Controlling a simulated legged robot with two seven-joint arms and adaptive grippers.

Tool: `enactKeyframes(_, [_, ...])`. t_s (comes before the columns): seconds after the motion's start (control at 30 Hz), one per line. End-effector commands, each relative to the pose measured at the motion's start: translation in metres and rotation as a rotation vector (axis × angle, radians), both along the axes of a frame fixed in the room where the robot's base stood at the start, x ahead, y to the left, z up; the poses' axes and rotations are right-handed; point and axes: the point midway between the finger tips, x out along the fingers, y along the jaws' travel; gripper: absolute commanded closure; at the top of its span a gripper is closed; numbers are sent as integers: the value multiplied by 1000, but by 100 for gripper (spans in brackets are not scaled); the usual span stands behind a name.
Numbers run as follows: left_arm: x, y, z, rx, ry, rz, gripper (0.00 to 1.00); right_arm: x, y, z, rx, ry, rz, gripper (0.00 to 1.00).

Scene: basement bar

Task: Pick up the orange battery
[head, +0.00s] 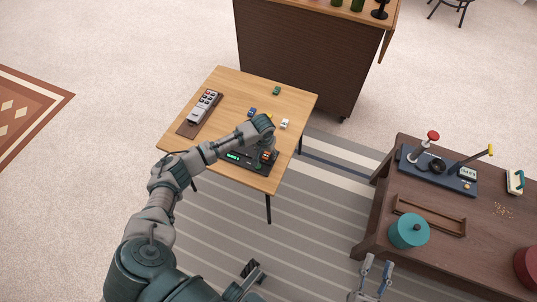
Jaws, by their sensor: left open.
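A small orange object (266,155), which looks like the orange battery, shows at my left gripper, near the right part of a black device (236,163) with a green lit display on the wooden table. My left gripper (264,158) points down over the device and is open around or just beside the orange object. The fingers partly hide it, and I cannot tell if they touch it. My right gripper (376,279) shows at the bottom edge, empty, its two fingers apart, away from the table.
On the table (240,88) lie a grey remote-like device (204,106) on a brown tray, a blue piece (252,111), a white piece (285,123) and a green piece (276,91). A dark side table (385,215) with a teal pot (408,231) stands right. A bar counter (300,55) stands behind.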

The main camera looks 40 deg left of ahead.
Motion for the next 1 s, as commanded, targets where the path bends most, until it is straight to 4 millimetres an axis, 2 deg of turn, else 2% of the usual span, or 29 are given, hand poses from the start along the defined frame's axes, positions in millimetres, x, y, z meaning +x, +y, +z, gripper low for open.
enactKeyframes(0.17, [1,-2,2,2,-1,0,43,0,-2,1,4,-1,0,60])
enactKeyframes(0.4, [1,-4,3,6,-1,1,100,2,-2,-1,2,4,0,60])
enactKeyframes(0.77, [0,-1,3,1,-1,0,100,2,-1,-1,2,7,0,60])
enactKeyframes(1.0, [1,-2,19,3,-3,0,100,3,-4,-12,-33,109,-1,60])
